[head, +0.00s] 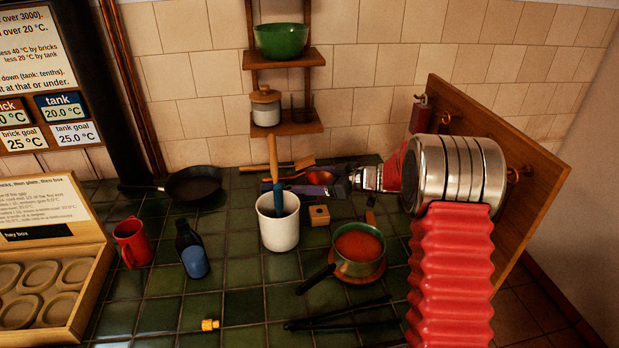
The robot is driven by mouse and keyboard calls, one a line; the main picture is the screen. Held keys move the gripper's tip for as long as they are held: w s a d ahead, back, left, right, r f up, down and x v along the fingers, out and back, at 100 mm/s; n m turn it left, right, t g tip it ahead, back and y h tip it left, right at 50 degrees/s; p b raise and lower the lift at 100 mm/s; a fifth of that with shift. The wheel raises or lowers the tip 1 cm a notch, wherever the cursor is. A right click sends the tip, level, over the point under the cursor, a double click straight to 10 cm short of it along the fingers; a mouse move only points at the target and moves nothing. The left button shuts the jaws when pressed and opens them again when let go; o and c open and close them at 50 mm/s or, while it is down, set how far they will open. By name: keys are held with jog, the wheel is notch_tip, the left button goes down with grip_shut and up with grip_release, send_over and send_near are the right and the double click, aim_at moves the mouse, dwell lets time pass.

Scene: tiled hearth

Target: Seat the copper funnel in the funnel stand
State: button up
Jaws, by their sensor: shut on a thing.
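My gripper (308,188) reaches in from the right, level and pointing left, behind the white crock and the green pot. Its jaws are shut on a small reddish copper piece (319,175), which looks like the copper funnel. The jaws hide part of it, and its spout cannot be made out. A small wooden block with a dark hole on top (319,216) stands on the tiles just in front of and below my gripper; it may be the funnel stand. The copper piece is behind this block in the picture and apart from it.
A white crock (278,230) with utensils stands left of the block. A green pot of orange-red contents (357,252) stands to its right. A dark bottle (191,250), red mug (133,242) and black pan (193,183) are further left. Black tongs (340,315) lie in front.

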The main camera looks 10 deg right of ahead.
aim_at(310, 208)
jog(key=shift+f, duration=1.85)
jog(key=shift+f, duration=2.15)
jog(key=o, duration=1.2)
jog(key=shift+v, duration=3.7)
